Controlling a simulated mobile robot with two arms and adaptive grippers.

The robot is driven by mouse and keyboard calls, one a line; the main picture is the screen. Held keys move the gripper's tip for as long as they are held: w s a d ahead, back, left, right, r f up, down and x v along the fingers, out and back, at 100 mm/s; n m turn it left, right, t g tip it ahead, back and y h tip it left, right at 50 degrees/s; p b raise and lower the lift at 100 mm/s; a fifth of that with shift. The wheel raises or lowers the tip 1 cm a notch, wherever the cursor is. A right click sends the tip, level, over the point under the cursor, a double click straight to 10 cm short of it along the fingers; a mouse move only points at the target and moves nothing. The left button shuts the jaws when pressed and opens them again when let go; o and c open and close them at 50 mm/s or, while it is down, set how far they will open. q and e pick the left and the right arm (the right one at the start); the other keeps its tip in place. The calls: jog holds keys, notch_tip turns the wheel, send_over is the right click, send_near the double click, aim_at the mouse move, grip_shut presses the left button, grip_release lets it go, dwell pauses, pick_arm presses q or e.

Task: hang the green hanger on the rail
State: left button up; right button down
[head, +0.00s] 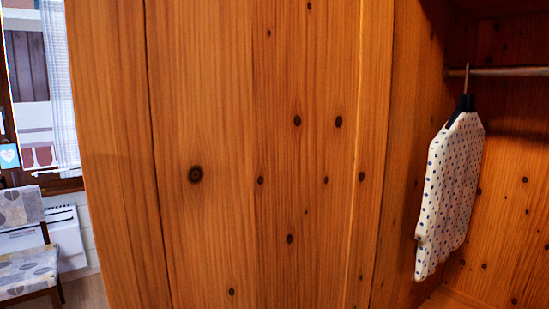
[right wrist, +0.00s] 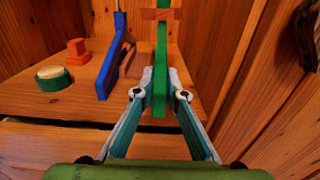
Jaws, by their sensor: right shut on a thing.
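The green hanger (right wrist: 160,75) stands edge-on in the middle of the right wrist view. My right gripper (right wrist: 160,94) is shut on it, with a fingertip on each side. The hanger's top runs out of the picture, so its hook is hidden. The rail (head: 515,72) crosses the upper right of the head view inside the wooden wardrobe. Neither of my grippers shows in the head view, and the left one is in no view.
A dotted white garment (head: 452,190) hangs from the rail near its left end. A large wooden panel (head: 230,120) fills the middle. In the right wrist view a blue hanger (right wrist: 112,62), an orange object (right wrist: 77,51) and a round green-sided object (right wrist: 53,79) are left of the green hanger.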

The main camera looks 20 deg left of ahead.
jog(key=shift+v, duration=2.05)
jog(key=shift+w+d+r, duration=0.1)
jog(key=shift+x, duration=2.3)
jog(key=shift+w, duration=0.1)
